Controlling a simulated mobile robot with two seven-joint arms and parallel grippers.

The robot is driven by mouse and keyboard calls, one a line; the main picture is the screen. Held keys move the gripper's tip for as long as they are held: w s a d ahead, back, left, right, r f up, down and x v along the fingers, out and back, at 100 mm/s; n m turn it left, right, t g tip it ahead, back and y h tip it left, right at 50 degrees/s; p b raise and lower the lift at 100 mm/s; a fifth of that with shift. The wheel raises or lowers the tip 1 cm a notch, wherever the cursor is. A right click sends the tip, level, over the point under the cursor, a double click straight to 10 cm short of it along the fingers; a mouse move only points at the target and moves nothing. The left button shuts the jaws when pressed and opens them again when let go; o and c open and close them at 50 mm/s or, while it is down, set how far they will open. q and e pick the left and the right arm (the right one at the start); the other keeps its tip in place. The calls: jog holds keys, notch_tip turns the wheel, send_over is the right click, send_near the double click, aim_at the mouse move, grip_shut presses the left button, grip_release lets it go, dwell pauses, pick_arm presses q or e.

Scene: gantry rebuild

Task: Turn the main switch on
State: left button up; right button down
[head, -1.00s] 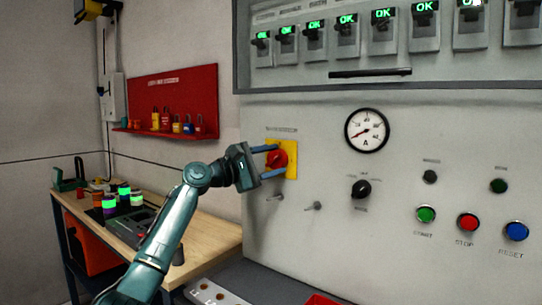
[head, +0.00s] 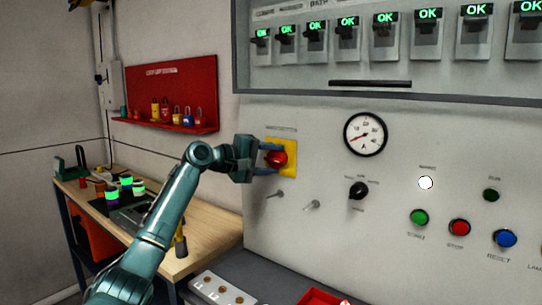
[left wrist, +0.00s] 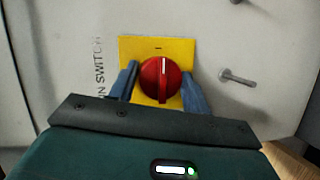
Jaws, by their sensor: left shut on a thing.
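The main switch is a red round knob (head: 276,158) on a yellow plate (head: 289,170) on the grey panel. My left gripper (head: 270,159) is shut on the knob, with one blue finger on each side of it. In the left wrist view the red knob (left wrist: 161,79) sits between the fingers of the left gripper (left wrist: 160,88). Its white mark points to the top of that picture, in line with a small dark mark on the yellow plate (left wrist: 130,48). The fingers hide part of the plate. My right gripper is not in view.
A lamp (head: 425,182) on the panel glows white. A round gauge (head: 365,134), a black selector (head: 358,190) and green, red and blue buttons are to the right. Two metal pegs (head: 312,205) stick out below the switch. A wooden bench (head: 215,235) stands at the left.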

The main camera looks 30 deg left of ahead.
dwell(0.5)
pick_arm(q)
jog(key=o, duration=1)
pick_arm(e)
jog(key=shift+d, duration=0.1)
pick_arm(q)
jog(key=shift+s+a, duration=0.3)
jog(key=shift+s, duration=0.15)
jog(key=b+v, duration=0.3)
jog(key=v, duration=0.9)
jog(key=shift+r+b, duration=0.15)
jog(key=shift+b, duration=0.15)
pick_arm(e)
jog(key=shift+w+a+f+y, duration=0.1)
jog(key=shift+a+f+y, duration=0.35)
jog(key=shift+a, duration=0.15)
pick_arm(q)
jog(key=shift+s, duration=0.1)
